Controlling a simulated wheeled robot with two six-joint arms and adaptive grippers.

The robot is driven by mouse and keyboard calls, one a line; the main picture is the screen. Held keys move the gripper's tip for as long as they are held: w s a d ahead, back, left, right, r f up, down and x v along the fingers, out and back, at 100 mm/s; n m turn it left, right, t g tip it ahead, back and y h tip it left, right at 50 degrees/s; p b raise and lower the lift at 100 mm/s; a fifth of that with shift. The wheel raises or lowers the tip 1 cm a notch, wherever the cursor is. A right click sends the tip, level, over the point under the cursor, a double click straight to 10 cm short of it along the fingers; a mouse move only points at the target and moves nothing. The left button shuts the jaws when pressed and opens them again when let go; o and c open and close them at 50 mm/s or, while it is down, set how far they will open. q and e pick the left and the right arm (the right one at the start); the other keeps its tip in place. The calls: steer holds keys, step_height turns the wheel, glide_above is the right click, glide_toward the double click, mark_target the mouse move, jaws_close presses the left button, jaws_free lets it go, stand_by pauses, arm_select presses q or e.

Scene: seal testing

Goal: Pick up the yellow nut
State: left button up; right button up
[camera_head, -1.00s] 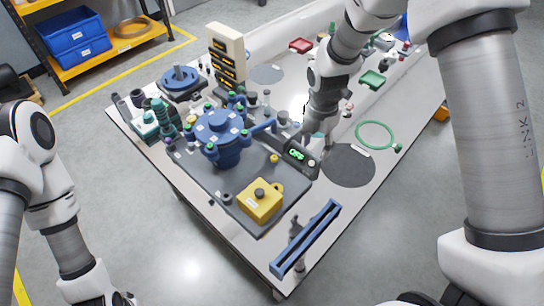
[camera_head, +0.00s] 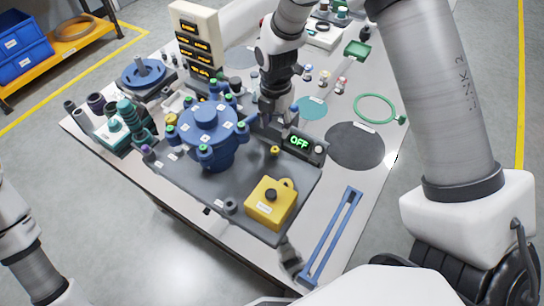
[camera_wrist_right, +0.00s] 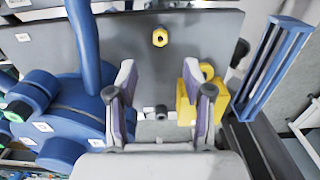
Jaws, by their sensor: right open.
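A small yellow nut (camera_head: 275,150) stands on the dark plate between the blue housing (camera_head: 207,135) and the yellow box (camera_head: 270,203). It shows as a yellow hexagon with a hole, the nut (camera_wrist_right: 160,37), in the right wrist view. My right gripper (camera_head: 273,115) hangs behind the nut, beside the OFF display. In the wrist view my right gripper (camera_wrist_right: 159,72) has its fingers apart with nothing held, and the nut lies beyond the fingertips, roughly centred between them. My left arm shows at the lower left, but its gripper is out of view.
The blue housing with its curved pipe is close beside the right gripper. The OFF display (camera_head: 299,142) is near it too. A blue slotted frame (camera_head: 331,235) lies at the table's front edge. A dark round mat (camera_head: 354,146) is bare.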

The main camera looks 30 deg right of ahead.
mark_target(275, 150)
steer(key=shift+w+f, duration=0.1)
steer(key=shift+f, duration=0.7)
step_height(275, 150, down, 8)
steer(key=shift+d+r+p, duration=0.15)
steer(key=shift+r+p, duration=0.1)
steer(key=shift+p, duration=0.1)
jaws_close()
